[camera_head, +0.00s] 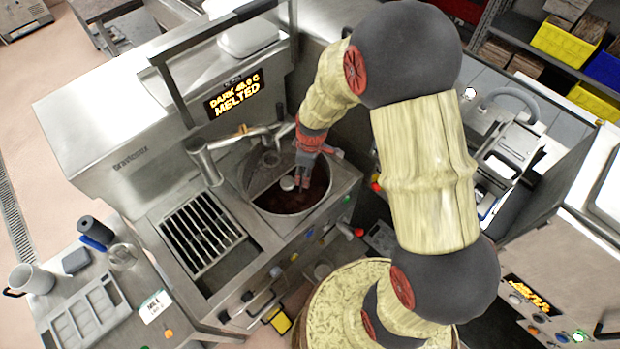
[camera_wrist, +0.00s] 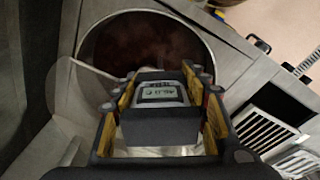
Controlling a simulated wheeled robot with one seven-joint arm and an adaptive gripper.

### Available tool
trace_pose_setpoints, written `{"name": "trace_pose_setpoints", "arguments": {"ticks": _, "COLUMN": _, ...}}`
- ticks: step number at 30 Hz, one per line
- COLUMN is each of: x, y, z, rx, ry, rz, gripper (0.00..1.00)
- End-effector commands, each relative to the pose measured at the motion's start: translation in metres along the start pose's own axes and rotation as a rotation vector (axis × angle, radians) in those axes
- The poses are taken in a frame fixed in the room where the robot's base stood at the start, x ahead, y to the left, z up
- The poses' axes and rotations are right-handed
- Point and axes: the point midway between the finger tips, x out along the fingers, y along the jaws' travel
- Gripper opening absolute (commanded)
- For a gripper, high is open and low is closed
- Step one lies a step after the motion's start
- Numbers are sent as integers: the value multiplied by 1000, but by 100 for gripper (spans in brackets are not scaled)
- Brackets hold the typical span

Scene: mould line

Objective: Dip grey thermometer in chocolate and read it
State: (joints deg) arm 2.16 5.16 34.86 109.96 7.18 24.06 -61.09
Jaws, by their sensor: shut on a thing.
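The grey thermometer (camera_wrist: 160,112) is between the yellow-padded jaws of my gripper (camera_wrist: 160,122) in the wrist view. Its small display faces the camera, with characters too small to read surely. My gripper (camera_head: 304,178) is shut on it and points down over the round bowl of dark melted chocolate (camera_head: 285,200) in the head view. The chocolate (camera_wrist: 140,42) also shows beyond the thermometer in the wrist view. The probe's lower end is hidden, so I cannot tell whether it touches the chocolate.
The tempering machine's sign (camera_head: 234,96) reads "DARK", a temperature and "MELTED". A spout pipe (camera_head: 225,142) runs beside the bowl. A grate (camera_head: 202,234) lies at its front left. A side table (camera_head: 150,335) holds a mould (camera_head: 88,318), a jug (camera_head: 32,278) and several small items.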

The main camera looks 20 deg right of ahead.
Motion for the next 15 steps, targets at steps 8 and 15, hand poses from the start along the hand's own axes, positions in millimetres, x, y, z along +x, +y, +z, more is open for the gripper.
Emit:
{"name": "trace_pose_setpoints", "arguments": {"ticks": 8, "x": -28, "y": 2, "z": -3, "rx": 0, "ry": 1, "rz": 1, "gripper": 18}}
{"name": "trace_pose_setpoints", "arguments": {"ticks": 15, "x": -49, "y": 3, "z": -5, "rx": 0, "ry": 1, "rz": 1, "gripper": 18}}
